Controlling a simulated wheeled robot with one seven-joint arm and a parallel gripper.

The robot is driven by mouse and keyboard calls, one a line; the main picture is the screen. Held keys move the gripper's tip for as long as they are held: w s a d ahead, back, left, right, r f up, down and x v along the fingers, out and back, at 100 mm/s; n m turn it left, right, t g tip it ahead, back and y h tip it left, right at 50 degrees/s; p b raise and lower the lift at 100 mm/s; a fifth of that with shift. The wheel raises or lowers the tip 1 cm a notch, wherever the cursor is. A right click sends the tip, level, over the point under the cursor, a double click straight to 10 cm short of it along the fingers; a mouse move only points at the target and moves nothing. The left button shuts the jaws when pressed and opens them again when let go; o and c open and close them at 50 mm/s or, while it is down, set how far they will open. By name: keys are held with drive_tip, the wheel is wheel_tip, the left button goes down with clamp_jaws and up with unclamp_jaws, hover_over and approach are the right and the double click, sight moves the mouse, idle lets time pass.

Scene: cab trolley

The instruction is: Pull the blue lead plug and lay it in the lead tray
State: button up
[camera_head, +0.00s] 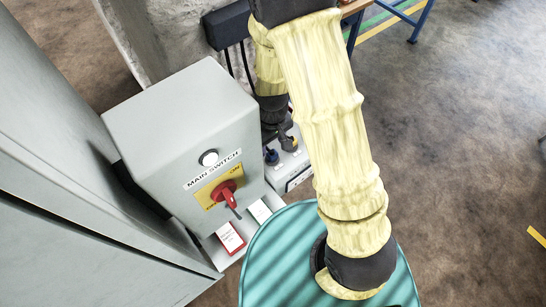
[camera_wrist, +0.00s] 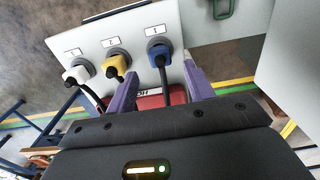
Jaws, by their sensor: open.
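In the wrist view the blue lead plug (camera_wrist: 158,52) sits in the right-hand socket of a pale panel (camera_wrist: 95,33), its dark cable hanging down. My gripper (camera_wrist: 158,78) is open, with one purple finger on each side of the blue plug and its cable. I see gaps between the fingers and the plug, and no clear contact. In the head view my gripper (camera_head: 287,142) is small and dark by the panel (camera_head: 297,172), partly hidden by my arm. I cannot make out the lead tray in either view.
A yellow plug (camera_wrist: 118,66) and a white plug (camera_wrist: 78,74) sit left of the blue one. A red object (camera_wrist: 150,101) shows behind the fingers. A grey main switch box (camera_head: 180,130) with a red handle (camera_head: 224,188) stands left of the panel. Open floor lies at right.

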sight(272, 153)
wheel_tip(272, 153, down, 6)
drive_tip(key=b, duration=0.4)
drive_tip(key=shift+r, duration=0.1)
idle(1.0)
clamp_jaws()
drive_tip(key=shift+r+p, duration=2.65)
drive_tip(key=shift+r, duration=0.4)
